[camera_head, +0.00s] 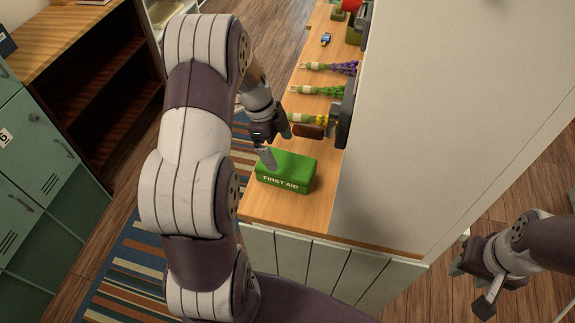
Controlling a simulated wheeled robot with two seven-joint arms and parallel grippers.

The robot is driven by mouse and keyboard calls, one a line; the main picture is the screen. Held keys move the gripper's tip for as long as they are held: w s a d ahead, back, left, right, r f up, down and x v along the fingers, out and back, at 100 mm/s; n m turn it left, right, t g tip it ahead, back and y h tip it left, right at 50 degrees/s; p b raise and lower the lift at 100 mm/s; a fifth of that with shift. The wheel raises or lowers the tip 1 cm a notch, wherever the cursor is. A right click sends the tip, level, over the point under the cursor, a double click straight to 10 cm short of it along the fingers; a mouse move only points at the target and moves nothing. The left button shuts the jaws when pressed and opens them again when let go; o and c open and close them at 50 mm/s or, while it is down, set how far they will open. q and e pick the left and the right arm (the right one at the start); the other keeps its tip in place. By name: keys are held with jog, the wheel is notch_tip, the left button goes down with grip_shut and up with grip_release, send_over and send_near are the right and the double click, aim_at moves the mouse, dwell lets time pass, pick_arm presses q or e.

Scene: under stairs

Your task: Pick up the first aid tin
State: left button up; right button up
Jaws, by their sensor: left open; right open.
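The first aid tin (288,172) is a green box with white "FIRST AID" lettering on its front. It sits near the front end of the wooden counter (300,212). My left gripper (283,150) is open, just above and behind the tin's back left part. One grey finger overlaps the tin's top left corner in the picture; I cannot tell whether it touches. My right gripper (474,285) is open and empty at the lower right, over the floor, well away from the tin.
Bundles with green stems (318,90) and purple flowers (345,68) lie farther back on the counter, with a small blue item (326,39). A brown oval-headed object (308,131) lies behind the tin. A tall pale panel (440,110) rises along the counter's right. Green lockers (40,150) stand left.

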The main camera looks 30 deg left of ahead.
aim_at(286, 163)
pick_arm(q)
jog(key=f, duration=0.1)
jog(key=w+f, duration=0.1)
jog(key=f, duration=0.1)
jog(key=f+p, duration=0.1)
jog(key=f, duration=0.1)
jog(key=shift+w+f, duration=0.25)
jog(key=shift+s+d+f+p, duration=0.2)
jog(key=shift+d+f+p, duration=0.45)
jog(key=shift+f+p, duration=0.2)
jog(key=x, duration=0.2)
jog(key=shift+d+f, duration=0.25)
jog(key=shift+f, duration=0.05)
jog(key=shift+w+a+f, duration=0.15)
jog(key=shift+a+f, duration=0.05)
jog(key=shift+f, duration=0.15)
jog(key=shift+r, duration=0.15)
jog(key=c, duration=1)
pick_arm(e)
jog(key=r, duration=0.2)
jog(key=w+a+r, duration=0.1)
jog(key=shift+r, duration=0.25)
